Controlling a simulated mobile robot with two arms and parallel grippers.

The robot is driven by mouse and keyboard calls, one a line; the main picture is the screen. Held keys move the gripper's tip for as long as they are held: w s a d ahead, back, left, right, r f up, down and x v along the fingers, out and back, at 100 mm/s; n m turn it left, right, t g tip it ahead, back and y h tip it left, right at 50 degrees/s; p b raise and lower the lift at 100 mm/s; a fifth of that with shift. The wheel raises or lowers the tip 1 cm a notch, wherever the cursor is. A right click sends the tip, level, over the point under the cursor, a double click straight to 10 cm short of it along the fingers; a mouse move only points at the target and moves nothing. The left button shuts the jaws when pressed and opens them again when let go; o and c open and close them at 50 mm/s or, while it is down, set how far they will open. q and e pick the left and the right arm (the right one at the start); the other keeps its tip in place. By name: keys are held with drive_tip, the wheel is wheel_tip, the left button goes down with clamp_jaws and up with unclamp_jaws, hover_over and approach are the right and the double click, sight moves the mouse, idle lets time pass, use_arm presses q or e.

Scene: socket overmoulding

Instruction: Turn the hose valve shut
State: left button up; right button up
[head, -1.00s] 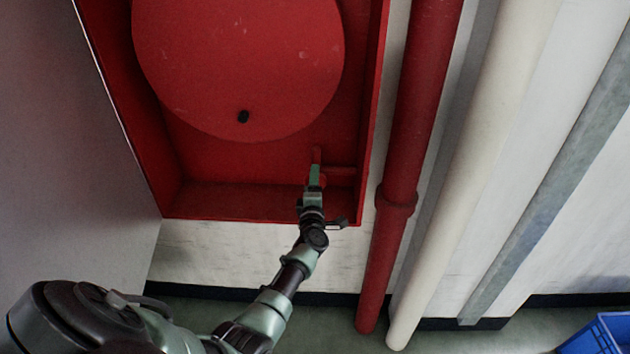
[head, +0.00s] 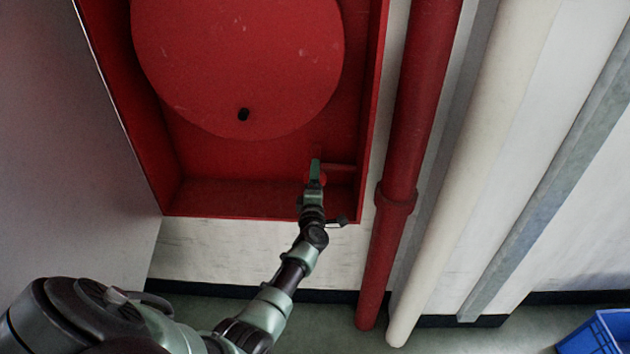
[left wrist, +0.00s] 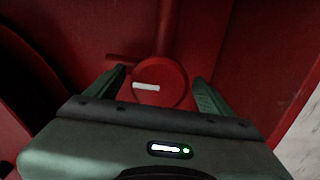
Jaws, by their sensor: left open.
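The hose valve (left wrist: 172,94) is a round red knob with a white bar, seen in the left wrist view. The bar lies nearly level and reaches from the middle to the knob's left edge. My left gripper (left wrist: 159,72) is open, with one green finger on each side of the knob. The fingers look apart from the knob, though I cannot tell how deep they reach. In the head view my left gripper (head: 315,168) is at the cabinet's lower right corner and hides most of the valve. My right gripper is not in view.
The red cabinet (head: 240,198) holds a large red reel disc (head: 240,60) with a black peg (head: 243,114). The cabinet's right wall (head: 372,120) is close to my gripper. A red pipe (head: 410,130) and a cream pipe (head: 470,170) run outside. A blue crate (head: 605,335) is at lower right.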

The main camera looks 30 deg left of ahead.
use_arm(q)
drive_tip(key=v, duration=0.7)
drive_tip(key=shift+s, duration=0.4)
drive_tip(key=shift+d, duration=0.2)
